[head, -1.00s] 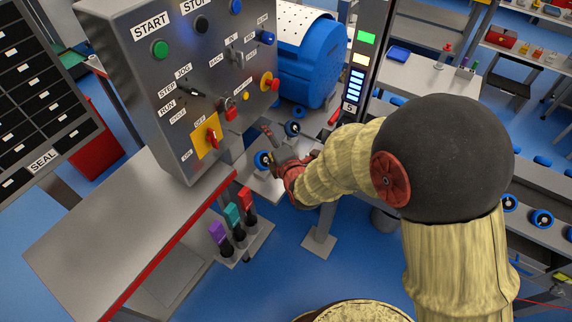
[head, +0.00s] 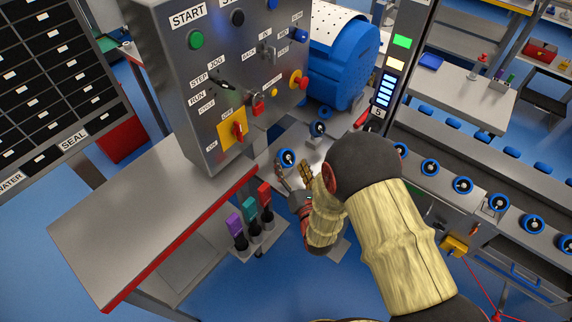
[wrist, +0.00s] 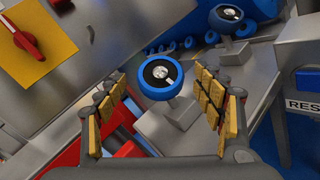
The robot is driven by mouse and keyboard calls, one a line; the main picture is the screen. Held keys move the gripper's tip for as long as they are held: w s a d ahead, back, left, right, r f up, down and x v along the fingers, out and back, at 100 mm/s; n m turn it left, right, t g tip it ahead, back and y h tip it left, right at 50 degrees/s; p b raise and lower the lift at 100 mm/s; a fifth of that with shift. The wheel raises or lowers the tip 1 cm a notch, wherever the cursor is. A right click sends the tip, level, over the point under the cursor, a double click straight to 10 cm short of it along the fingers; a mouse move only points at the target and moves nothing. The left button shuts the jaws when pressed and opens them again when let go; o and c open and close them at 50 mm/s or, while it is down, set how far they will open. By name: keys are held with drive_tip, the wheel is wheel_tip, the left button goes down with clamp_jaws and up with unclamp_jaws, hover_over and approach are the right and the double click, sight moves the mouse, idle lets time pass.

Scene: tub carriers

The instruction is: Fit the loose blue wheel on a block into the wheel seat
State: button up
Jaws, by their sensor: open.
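A blue wheel with a dark face and pale hub (wrist: 160,73) sits tilted on a grey block (wrist: 170,126); the wheel also shows in the head view (head: 287,158). A second blue wheel (wrist: 226,15) is on another grey support (wrist: 233,50) farther back, and it shows in the head view (head: 318,128). I cannot tell which support is the wheel seat. My gripper (head: 295,177) is open and empty, just on the near side of the first wheel. In the wrist view its yellow-padded fingers stand left and right of that wheel, apart from it.
A grey control cabinet (head: 210,90) with buttons and a red switch stands close on the left. Purple, teal and red handles (head: 250,222) rise below it. A blue drum machine (head: 342,65) is behind, and a conveyor with several blue wheels (head: 463,185) runs right.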

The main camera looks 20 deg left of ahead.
sight(288, 155)
drive_tip(key=x, duration=0.4)
drive_tip(key=shift+w+f+b, duration=0.1)
drive_tip(key=shift+b, duration=0.3)
drive_tip(key=shift+c, duration=0.7)
drive_tip(key=c, duration=1.5)
drive_tip(key=shift+r, duration=0.2)
drive_tip(key=shift+c, duration=0.3)
drive_tip(key=shift+r, duration=0.25)
wheel_tip(288, 155, up, 4)
drive_tip(key=shift+d+f+p, duration=0.15)
drive_tip(key=shift+f+p, duration=0.05)
drive_tip(key=shift+p, duration=0.65)
drive_tip(key=s+d+r+p, duration=0.3)
drive_tip(key=s+d+r, duration=0.4)
drive_tip(key=s, duration=0.4)
drive_tip(key=shift+s+d+r, duration=0.2)
drive_tip(key=shift+d+r, duration=0.2)
drive_tip(key=shift+r, duration=0.4)
